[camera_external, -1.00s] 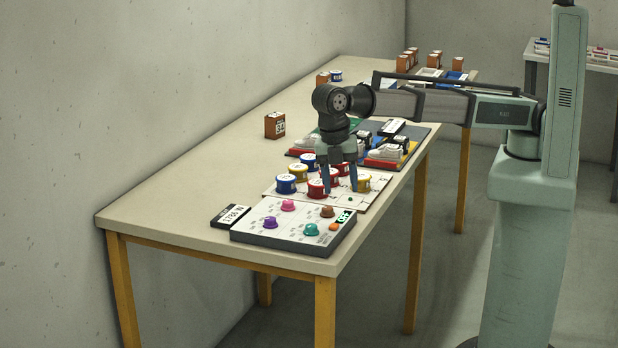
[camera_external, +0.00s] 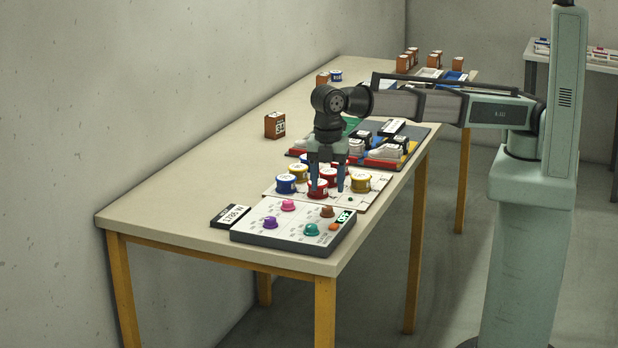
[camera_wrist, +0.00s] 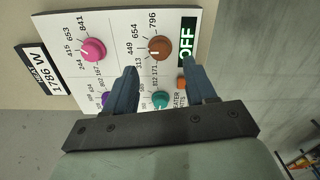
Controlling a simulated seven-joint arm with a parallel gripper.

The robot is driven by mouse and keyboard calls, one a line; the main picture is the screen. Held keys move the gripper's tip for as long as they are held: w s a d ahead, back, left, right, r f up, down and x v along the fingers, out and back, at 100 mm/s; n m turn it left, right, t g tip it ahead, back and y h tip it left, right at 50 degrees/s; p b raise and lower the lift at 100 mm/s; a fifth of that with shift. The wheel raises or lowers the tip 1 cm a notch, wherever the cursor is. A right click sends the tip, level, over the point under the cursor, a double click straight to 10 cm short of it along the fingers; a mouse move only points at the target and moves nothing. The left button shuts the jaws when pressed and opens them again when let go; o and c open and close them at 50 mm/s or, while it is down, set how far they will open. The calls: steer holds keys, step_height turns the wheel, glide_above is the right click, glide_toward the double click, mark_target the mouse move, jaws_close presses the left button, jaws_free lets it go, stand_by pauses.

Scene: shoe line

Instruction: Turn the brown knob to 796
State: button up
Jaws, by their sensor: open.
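The brown knob (camera_external: 327,211) sits on the white control panel (camera_external: 270,238), at its back right. In the wrist view the brown knob (camera_wrist: 160,48) lies just beyond and between my fingertips. Numbers 313, 449, 654 and 796 are printed around it, with 796 at its top. A white mark on the knob seems to face left, near 313; its exact direction is hard to read. My gripper (camera_external: 327,189) is open and empty, fingers pointing down, above and behind the panel; it also shows in the wrist view (camera_wrist: 159,68).
The panel also has pink (camera_wrist: 93,49), purple (camera_external: 270,223) and teal (camera_external: 311,230) knobs, an orange button (camera_external: 334,227) and an OFF display (camera_wrist: 188,42). A number label (camera_external: 231,216) lies left of it. Several colored tins (camera_external: 361,183) stand close behind, around my fingers.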

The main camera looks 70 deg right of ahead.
mark_target(327, 207)
steer(key=shift+f, duration=2.7)
jaws_close()
